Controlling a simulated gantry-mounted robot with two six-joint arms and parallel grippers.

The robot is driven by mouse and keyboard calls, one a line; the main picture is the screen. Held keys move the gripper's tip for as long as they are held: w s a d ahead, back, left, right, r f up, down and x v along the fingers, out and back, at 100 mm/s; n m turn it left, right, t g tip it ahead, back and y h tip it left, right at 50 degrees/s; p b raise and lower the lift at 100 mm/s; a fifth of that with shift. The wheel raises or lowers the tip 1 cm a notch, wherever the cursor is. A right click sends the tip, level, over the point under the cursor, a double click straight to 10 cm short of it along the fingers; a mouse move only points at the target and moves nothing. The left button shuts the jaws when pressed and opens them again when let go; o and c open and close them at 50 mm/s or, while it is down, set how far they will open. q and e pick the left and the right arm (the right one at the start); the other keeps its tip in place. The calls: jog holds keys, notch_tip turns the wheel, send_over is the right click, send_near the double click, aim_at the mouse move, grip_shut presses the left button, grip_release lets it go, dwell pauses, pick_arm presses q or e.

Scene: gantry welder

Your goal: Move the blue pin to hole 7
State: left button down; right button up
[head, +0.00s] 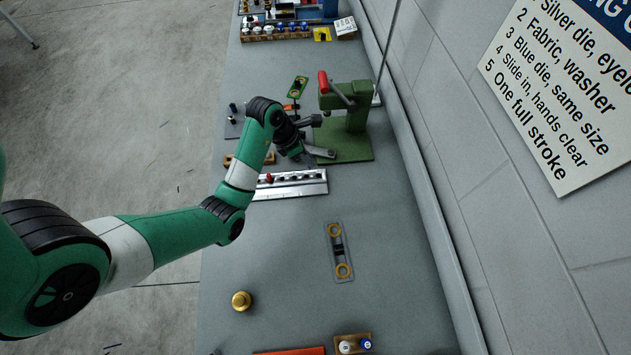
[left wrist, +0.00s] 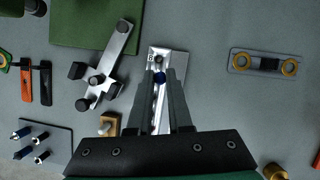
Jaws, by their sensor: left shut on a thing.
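The blue pin (left wrist: 160,77) shows in the left wrist view as a dark blue round head between my left gripper's fingertips (left wrist: 161,78). The fingers are shut on it, over the silver hole strip (left wrist: 153,53) close to the end marked 8. I cannot tell whether the pin's lower end is inside a hole. In the head view my left gripper (head: 291,146) is just behind the strip (head: 308,189), and the arm hides the blue pin. A red pin (head: 269,178) stands in the strip towards its left. My right gripper is not in view.
The green press (head: 345,125) stands behind the strip, with a silver clamp bar (left wrist: 108,65) beside its base. A grey plate with two orange rings (head: 338,252) lies in front. A brass knob (head: 241,301) is at front left. Bench between them is clear.

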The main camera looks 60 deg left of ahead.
pick_arm(q)
jog(key=f+b, duration=0.1)
jog(key=f, duration=0.1)
jog(key=a+f+b, duration=0.1)
jog(key=f+b, duration=0.3)
jog(key=shift+s+a, duration=0.2)
jog(key=shift+s, duration=0.15)
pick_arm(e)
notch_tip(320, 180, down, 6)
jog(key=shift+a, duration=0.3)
pick_arm(q)
jog(key=shift+f+b, duration=1.1)
jog(key=shift+b, duration=0.15)
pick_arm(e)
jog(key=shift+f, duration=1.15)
pick_arm(q)
jog(key=c, duration=0.8)
grip_release()
jog(key=shift+o, duration=0.2)
jog(key=p+v, duration=0.9)
jog(key=v, duration=0.2)
jog(key=shift+r, duration=0.35)
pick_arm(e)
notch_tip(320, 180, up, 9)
